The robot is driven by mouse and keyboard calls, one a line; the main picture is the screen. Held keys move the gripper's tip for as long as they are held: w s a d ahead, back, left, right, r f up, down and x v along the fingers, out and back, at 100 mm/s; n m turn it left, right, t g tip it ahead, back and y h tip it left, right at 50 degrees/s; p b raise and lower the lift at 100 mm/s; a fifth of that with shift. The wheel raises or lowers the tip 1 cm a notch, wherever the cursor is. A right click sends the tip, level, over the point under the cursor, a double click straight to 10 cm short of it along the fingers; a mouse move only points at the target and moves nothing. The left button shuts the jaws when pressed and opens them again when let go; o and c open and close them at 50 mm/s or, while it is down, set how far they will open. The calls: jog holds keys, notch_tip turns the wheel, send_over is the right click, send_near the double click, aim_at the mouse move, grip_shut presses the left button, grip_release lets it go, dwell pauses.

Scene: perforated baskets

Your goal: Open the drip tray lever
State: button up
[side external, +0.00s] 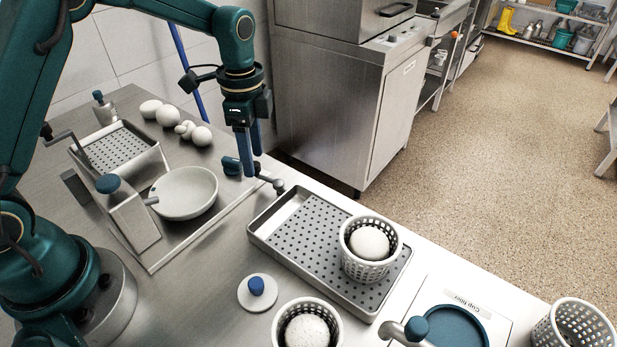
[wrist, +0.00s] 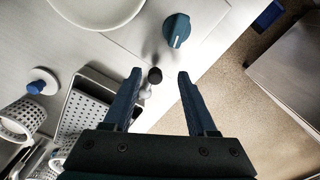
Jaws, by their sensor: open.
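The drip tray (side external: 305,277) is a metal tray with a perforated plate, on the counter in the middle of the side view. It also shows at the left in the wrist view (wrist: 91,73). A small grey metal lever (side external: 271,181) stands by the tray's far left corner. In the wrist view the lever's dark round end (wrist: 155,75) appears between my fingertips. My gripper (side external: 250,165) points down just above and beside the lever, with its blue fingers apart (wrist: 159,74) and nothing held. I cannot tell whether a finger touches the lever.
A teal dial (wrist: 176,30) is close to my fingers. A perforated white basket (side external: 369,271) with a white round piece stands on the tray. A white bowl (side external: 184,193) is to the left. A blue-knobbed disc (side external: 257,290) lies before the tray. The counter edge drops to open floor.

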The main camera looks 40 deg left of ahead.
jog(key=shift+r, duration=2.05)
